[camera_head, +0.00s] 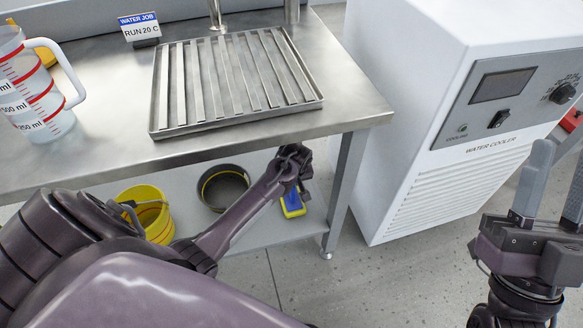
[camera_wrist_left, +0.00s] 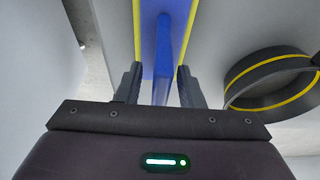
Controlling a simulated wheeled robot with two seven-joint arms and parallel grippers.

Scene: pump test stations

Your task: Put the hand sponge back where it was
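The hand sponge (camera_head: 293,205) is blue and yellow and lies on the lower shelf under the steel bench, close to the right front leg. In the left wrist view its blue back and raised blue handle (camera_wrist_left: 162,55) show, with yellow edges on both sides. My left gripper (camera_head: 297,183) reaches under the bench top, over the sponge. Its two fingers (camera_wrist_left: 160,88) stand apart on either side of the handle, with a visible gap on each side. My right gripper (camera_head: 555,190) is open and empty at the right, in front of the water cooler.
On the lower shelf (camera_head: 265,238) are a yellow bucket (camera_head: 152,222) and a dark round container with a yellow band (camera_head: 205,200). The bench top holds a slatted tray (camera_head: 160,122), a measuring jug (camera_head: 45,125) and a sign (camera_head: 140,30). A white water cooler (camera_head: 400,110) stands right.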

